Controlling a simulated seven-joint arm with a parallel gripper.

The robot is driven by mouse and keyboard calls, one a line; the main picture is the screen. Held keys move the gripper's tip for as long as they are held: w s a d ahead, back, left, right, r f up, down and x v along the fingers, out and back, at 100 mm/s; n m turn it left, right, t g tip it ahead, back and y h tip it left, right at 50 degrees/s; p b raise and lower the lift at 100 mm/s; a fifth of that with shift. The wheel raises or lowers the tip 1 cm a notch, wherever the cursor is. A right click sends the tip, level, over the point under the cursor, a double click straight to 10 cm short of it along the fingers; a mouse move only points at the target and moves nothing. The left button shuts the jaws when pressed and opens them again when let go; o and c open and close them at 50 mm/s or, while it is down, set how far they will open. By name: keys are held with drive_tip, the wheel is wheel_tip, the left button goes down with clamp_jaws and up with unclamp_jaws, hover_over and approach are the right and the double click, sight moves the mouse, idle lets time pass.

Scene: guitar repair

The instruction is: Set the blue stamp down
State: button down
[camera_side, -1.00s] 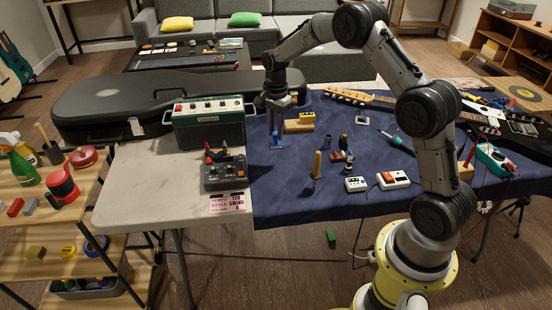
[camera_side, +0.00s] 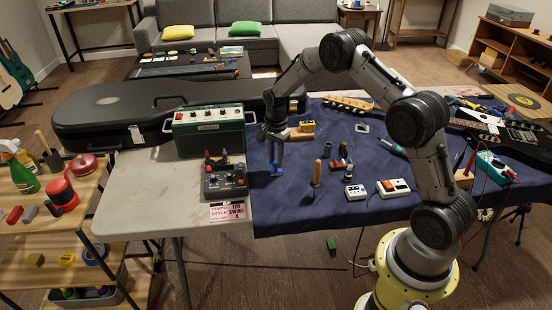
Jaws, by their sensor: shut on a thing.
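The blue stamp (camera_side: 277,168) is in the side view, upright over the left part of the dark blue cloth (camera_side: 330,222). My gripper (camera_side: 273,138) is shut on the upper part of the stamp, pointing down, with the stamp's blue lower end showing below the fingers. The base of the stamp is low, but I cannot tell whether it touches the cloth. The fingers are small and dark here and partly hide the stamp's top.
A green amplifier (camera_side: 209,131) and a grey pedal box (camera_side: 225,180) stand left of the stamp. A yellow box (camera_side: 307,126) is behind right. A wooden-handled tool (camera_side: 317,174) stands to the right. Bare cloth lies in front of the stamp.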

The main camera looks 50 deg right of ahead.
drive_tip(key=c, duration=0.7)
unclamp_jaws()
drive_tip(key=shift+f, duration=0.1)
wheel_tip(320, 180, up, 12)
wheel_tip(320, 180, up, 8)
drive_tip(key=n+t, duration=0.1)
drive_tip(key=n, duration=0.2)
hover_over(276, 161)
drive_tip(key=s+a, duration=0.4)
drive_tip(key=s+a+r+n+t, duration=0.2)
drive_tip(key=s+a+r+n, duration=0.35)
drive_tip(key=s+r, duration=0.3)
drive_tip(key=s+a+n+t, duration=0.1)
drive_tip(key=s+a+n, duration=0.1)
drive_tip(key=s, duration=0.4)
drive_tip(key=s+a+n, duration=0.2)
drive_tip(key=s+n, duration=0.2)
drive_tip(key=s, duration=0.3)
drive_tip(key=s+a+f+n+t, duration=0.1)
drive_tip(key=s+n, duration=0.2)
drive_tip(key=s, duration=0.3)
drive_tip(key=shift+s+a+f+n+t, duration=0.1)
drive_tip(key=shift+s+a+n+t, duration=0.2)
drive_tip(key=shift+a, duration=0.1)
